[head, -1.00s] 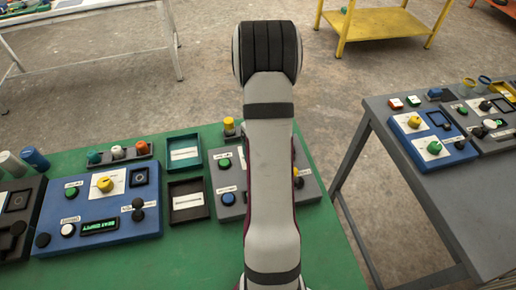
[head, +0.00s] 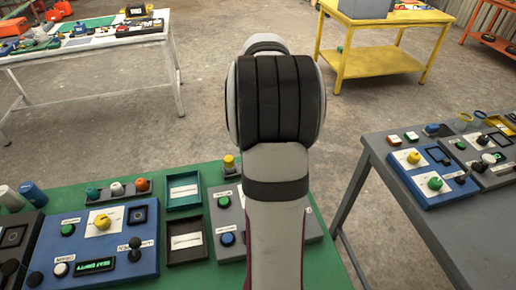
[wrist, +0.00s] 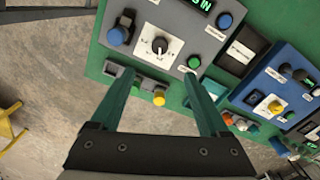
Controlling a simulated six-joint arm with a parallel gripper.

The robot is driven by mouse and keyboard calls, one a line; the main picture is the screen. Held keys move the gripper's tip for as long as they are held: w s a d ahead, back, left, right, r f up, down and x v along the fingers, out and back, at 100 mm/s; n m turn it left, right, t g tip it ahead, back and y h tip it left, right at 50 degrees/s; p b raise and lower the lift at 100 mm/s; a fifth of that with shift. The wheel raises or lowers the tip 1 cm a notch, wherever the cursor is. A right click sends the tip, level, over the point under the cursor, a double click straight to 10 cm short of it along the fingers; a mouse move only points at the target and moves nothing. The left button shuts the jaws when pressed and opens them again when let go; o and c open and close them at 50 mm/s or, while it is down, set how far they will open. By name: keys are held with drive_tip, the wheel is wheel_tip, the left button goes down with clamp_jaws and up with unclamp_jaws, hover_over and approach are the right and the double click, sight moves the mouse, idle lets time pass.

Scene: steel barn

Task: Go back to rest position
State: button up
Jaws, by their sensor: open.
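My gripper (wrist: 159,80) shows in the wrist view with its two green fingers well apart and nothing between them. It hangs above the green table, over a grey control panel (wrist: 180,22) with a dial, blue knobs and a green button. No contact with the panel shows. In the head view my arm rises through the middle and hides part of a grey panel (head: 228,222) on the green table (head: 190,275). The gripper itself is hidden there.
A blue panel (head: 85,218) and small trays (head: 184,188) lie on the green table. A grey table (head: 385,185) with panels stands at the right. A yellow table (head: 380,62) and a white table (head: 90,45) stand behind, with bare concrete floor between.

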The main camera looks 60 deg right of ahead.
drive_tip(key=shift+a, duration=0.1)
drive_tip(key=a+r+y, duration=0.1)
drive_tip(key=a+r, duration=0.1)
drive_tip(key=a, duration=1)
drive_tip(key=a+r, duration=0.2)
drive_tip(key=a, duration=1.1)
drive_tip(key=s+a+f, duration=0.2)
drive_tip(key=s+a, duration=0.7)
drive_tip(key=a, duration=0.2)
drive_tip(key=shift+s+a+f+m+y, duration=0.25)
drive_tip(key=shift+s+f+m+y, duration=0.1)
drive_tip(key=shift+f+m+y, duration=0.05)
